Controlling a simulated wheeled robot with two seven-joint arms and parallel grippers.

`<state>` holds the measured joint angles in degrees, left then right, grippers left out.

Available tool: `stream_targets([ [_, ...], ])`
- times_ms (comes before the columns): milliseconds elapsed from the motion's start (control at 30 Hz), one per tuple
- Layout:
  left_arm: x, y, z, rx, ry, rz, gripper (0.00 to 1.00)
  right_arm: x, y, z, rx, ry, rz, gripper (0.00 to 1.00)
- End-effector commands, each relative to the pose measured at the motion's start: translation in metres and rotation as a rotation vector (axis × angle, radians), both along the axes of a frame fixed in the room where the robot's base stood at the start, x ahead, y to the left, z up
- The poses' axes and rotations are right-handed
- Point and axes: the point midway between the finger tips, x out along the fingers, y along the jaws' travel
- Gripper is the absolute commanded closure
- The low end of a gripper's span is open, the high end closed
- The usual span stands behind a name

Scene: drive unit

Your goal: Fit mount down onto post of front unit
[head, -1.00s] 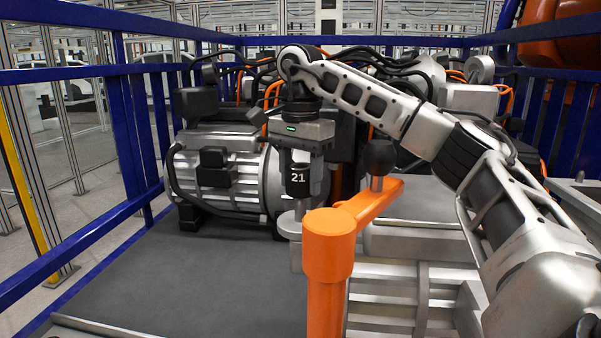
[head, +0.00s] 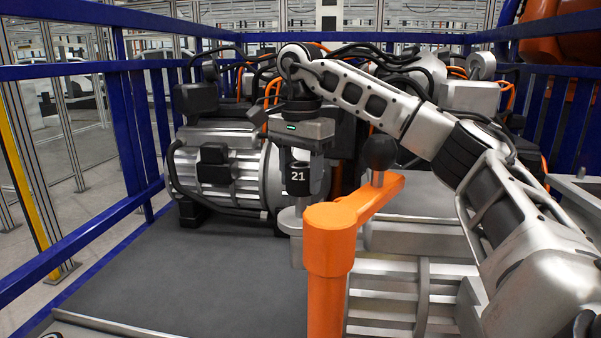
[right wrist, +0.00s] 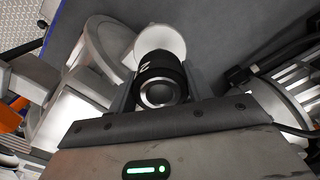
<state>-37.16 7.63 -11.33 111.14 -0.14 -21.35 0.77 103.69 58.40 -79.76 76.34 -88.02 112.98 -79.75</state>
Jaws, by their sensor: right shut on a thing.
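The mount (head: 298,178) is a short black cylinder marked 21, upright below my right gripper (head: 303,170). That gripper points down and is shut on the mount, with a finger on each side. In the right wrist view the mount (right wrist: 160,80) shows end-on between the fingers, with a pale round surface (right wrist: 163,42) beyond it. The front unit (head: 420,300) is a silver finned body at the lower right. Its round silver end piece (head: 289,222) is just below the mount. The post is hidden, and I cannot tell whether the mount touches it. My left gripper is out of view.
An orange upright with a side arm (head: 330,240) and black ball knob (head: 379,152) stands close in front, right of the mount. Another finned silver unit (head: 222,170) stands behind left. Blue rails (head: 75,255) edge the grey deck (head: 180,275), clear at left.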

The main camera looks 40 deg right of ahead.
Motion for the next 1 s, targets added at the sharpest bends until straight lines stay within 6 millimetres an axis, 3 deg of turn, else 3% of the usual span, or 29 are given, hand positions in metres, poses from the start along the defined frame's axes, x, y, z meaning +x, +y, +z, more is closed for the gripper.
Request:
stream_targets([
  [500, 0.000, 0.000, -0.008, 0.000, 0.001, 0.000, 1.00, 0.000, 0.000, -0.015, 0.000, -0.002, -0.001, 0.87],
  [1000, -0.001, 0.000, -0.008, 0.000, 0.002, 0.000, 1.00, 0.000, 0.000, -0.016, 0.000, -0.003, 0.000, 0.87],
])
